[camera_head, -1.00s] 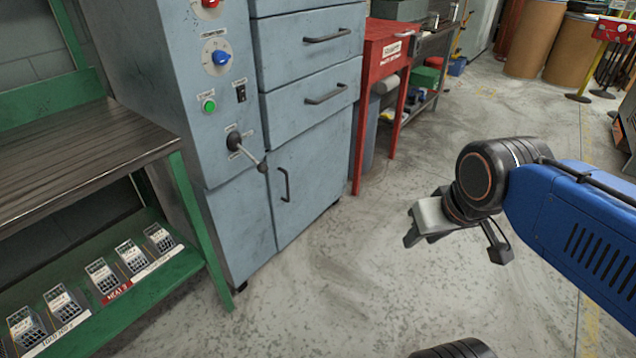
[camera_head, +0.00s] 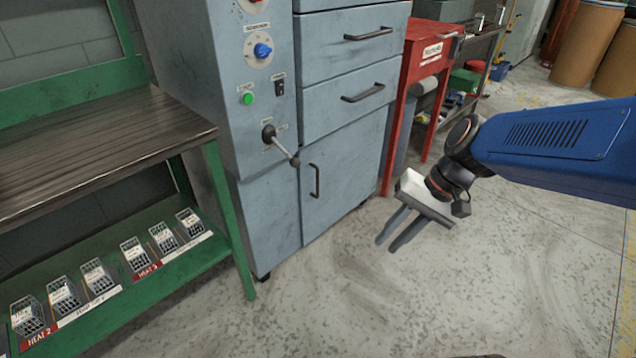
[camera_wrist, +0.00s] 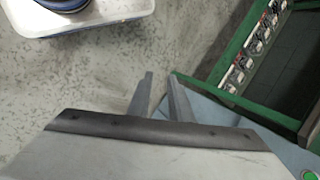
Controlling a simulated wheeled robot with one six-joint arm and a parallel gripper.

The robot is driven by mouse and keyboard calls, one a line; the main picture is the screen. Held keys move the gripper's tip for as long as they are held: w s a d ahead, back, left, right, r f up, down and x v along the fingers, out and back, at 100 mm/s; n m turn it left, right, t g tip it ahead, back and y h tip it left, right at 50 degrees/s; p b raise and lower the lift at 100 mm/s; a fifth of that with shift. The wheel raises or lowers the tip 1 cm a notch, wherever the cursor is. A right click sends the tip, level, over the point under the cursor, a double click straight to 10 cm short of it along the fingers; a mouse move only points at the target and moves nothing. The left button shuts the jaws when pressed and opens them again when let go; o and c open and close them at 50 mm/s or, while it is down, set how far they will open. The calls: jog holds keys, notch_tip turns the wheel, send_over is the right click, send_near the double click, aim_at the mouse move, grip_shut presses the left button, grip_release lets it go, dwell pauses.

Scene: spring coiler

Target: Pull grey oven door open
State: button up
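The grey oven is a tall blue-grey cabinet (camera_head: 235,70) at the upper middle of the head view. Its lower door (camera_head: 345,175) looks shut and has a dark vertical handle (camera_head: 316,181) near its left edge. Two shut drawer-like fronts with horizontal handles (camera_head: 362,92) are above it. My gripper (camera_head: 386,246) is to the right of the door handle, apart from it, over open floor. Its two fingers are apart with nothing between them, also in the wrist view (camera_wrist: 160,76). A strip of blue-grey surface (camera_wrist: 220,115) shows beside the fingers there.
A lever (camera_head: 282,146) juts from the control panel left of the door. A green shelf rack (camera_head: 232,225) with small labelled bins stands at left. A red stand (camera_head: 425,50) is right of the oven. The floor (camera_head: 310,310) in front is clear.

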jog(key=w+a+f+m+y, duration=0.2)
jog(key=w+m+y, duration=0.1)
jog(key=w, duration=0.4)
jog(key=w+a+f+m+t+y, duration=0.1)
jog(key=w+a+f+m+y, duration=0.2)
jog(key=w, duration=0.4)
jog(key=w+a+f+m+y, duration=0.2)
jog(key=w+m+y, duration=0.15)
jog(key=w, duration=0.35)
jog(key=w+d+f+m+t, duration=0.4)
jog(key=w+f+m+t, duration=0.15)
jog(key=w+f, duration=0.25)
jog(key=w+d+f+m+t, duration=0.4)
jog(key=w+f+m+t, duration=0.1)
jog(key=w+f+m, duration=0.3)
jog(key=n, duration=0.1)
send_over(318, 195)
jog(key=shift+w+g+h, duration=0.25)
jog(key=shift+w+h, duration=0.1)
grip_shut()
